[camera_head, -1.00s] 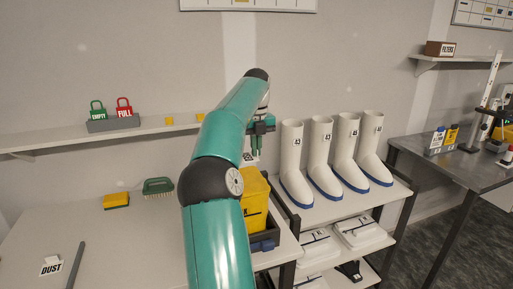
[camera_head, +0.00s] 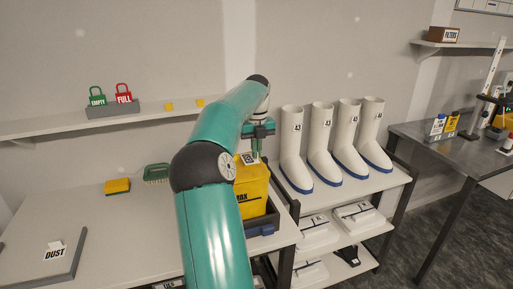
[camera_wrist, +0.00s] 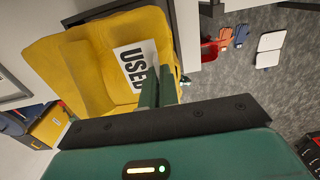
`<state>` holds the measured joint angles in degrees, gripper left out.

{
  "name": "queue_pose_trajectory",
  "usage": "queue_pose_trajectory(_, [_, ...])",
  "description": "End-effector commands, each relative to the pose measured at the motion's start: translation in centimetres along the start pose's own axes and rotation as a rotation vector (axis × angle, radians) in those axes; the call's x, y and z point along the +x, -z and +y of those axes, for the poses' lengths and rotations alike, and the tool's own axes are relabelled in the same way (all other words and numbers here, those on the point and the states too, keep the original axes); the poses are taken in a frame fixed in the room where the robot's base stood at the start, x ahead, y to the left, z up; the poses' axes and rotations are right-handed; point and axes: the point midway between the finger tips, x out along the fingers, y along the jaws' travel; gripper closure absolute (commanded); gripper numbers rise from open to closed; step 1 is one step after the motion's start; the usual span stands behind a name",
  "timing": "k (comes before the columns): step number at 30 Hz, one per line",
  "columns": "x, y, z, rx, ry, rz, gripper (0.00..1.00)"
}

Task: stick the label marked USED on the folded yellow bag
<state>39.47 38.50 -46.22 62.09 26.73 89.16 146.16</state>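The yellow bag (camera_head: 252,190) stands in a dark blue crate (camera_head: 263,228) at the right end of the bench. It fills the upper left of the wrist view (camera_wrist: 85,65). My gripper (camera_head: 255,152) points down at the bag's top. It is shut on the white label marked USED (camera_wrist: 130,62), whose printed face shows in the wrist view. In the head view the label (camera_head: 249,158) hangs at the fingertips, in front of the bag's upper edge. I cannot tell whether label and bag touch. My arm hides the bag's left part in the head view.
White boots (camera_head: 322,145) stand on the rack to the right. A green brush (camera_head: 157,173), a yellow sponge (camera_head: 117,186) and a board with a DUST card (camera_head: 55,252) lie on the bench.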

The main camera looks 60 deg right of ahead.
Motion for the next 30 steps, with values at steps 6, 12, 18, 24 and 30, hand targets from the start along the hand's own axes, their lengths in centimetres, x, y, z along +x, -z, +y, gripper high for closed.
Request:
queue_pose_trajectory(6, [-0.02,0.00,0.01,0.000,0.000,0.000,1.00])
queue_pose_trajectory(12, [-0.03,0.00,0.01,0.000,0.000,0.000,1.00])
queue_pose_trajectory(18, [0.01,0.00,0.01,0.000,0.000,0.000,1.00])
queue_pose_trajectory(24, [0.25,0.00,0.02,-0.001,0.000,0.000,1.00])
queue_pose_trajectory(30, [0.50,-0.02,0.02,-0.001,0.000,0.000,1.00])
